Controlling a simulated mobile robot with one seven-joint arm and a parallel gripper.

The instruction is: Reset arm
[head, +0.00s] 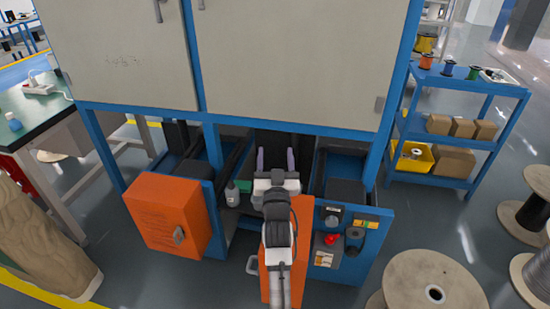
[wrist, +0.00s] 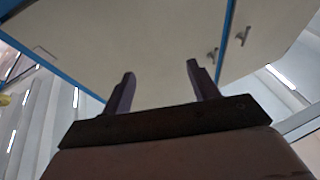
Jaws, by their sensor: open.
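My gripper (head: 276,160) is in the middle of the head view, in front of the open lower bay of a blue-framed machine. Its two fingers stand apart with nothing between them. In the wrist view the two dark fingers (wrist: 159,80) are spread and empty. Beyond them are the machine's pale door panels (wrist: 160,50), seen tilted from below, with dark handles. My white and black arm reaches up from the bottom of the head view, over an orange panel.
An orange box (head: 165,213) is at the lower left and a control panel (head: 345,240) with a red button at the right. A small bottle (head: 232,193) stands in the bay, left of my gripper. A blue shelf (head: 460,85) and cable reels (head: 432,285) are at right, a green-topped table (head: 30,112) at left.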

